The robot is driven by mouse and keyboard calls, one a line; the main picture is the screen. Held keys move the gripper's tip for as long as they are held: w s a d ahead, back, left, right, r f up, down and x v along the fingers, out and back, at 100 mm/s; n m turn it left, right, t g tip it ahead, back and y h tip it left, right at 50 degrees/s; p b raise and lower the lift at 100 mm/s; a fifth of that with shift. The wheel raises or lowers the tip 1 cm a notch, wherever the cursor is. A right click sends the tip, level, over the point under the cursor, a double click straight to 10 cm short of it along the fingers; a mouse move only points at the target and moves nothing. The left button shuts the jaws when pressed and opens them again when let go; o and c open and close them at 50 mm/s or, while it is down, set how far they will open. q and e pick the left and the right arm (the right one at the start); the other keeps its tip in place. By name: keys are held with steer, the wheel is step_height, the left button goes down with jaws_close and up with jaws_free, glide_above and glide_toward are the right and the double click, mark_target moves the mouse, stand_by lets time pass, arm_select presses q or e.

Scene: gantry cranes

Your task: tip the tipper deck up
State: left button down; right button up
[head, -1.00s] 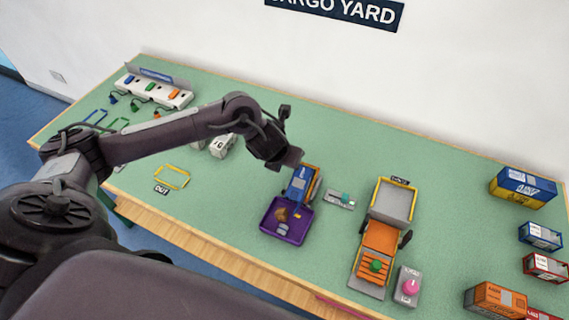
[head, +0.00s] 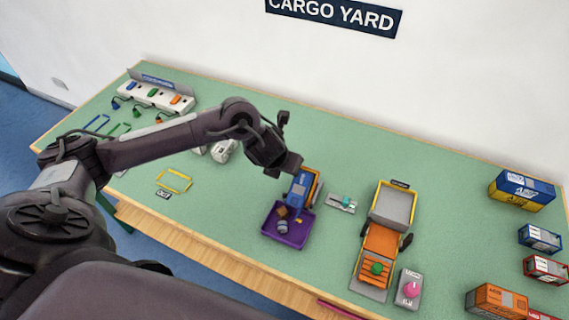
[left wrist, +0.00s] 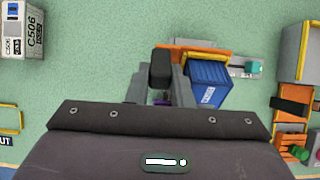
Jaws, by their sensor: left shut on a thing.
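The tipper deck is the blue, bin-like piece (head: 301,187) in an orange frame (head: 317,190), at mid table in the head view. It also shows in the left wrist view as a blue ribbed body (left wrist: 207,84) beside an orange bar (left wrist: 200,45). It looks tilted toward the purple tray (head: 297,238) at its front. A brown piece (head: 282,211) and a small grey piece (head: 282,226) lie at the tray. My left gripper (head: 291,170) is shut at the deck's back end; its exact hold is hidden. My right gripper is out of view.
A small grey plate with a teal part (head: 343,203) lies close right of the deck. Farther right stand an orange truck with a grey bed (head: 392,205) and a pink-knobbed box (head: 410,288). Containers (head: 522,190) line the right side. The table behind the deck is clear.

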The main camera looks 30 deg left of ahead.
arm_select(q)
steer(key=c, duration=1.6)
jaws_free()
steer(key=shift+s+f, duration=0.25)
steer(key=shift+s, duration=0.1)
steer(key=shift+o, duration=0.2)
steer(key=shift+r, duration=0.15)
steer(key=p+v, duration=0.1)
steer(key=v, duration=0.6)
steer(key=shift+s+r, duration=0.15)
steer(key=shift+r, duration=0.2)
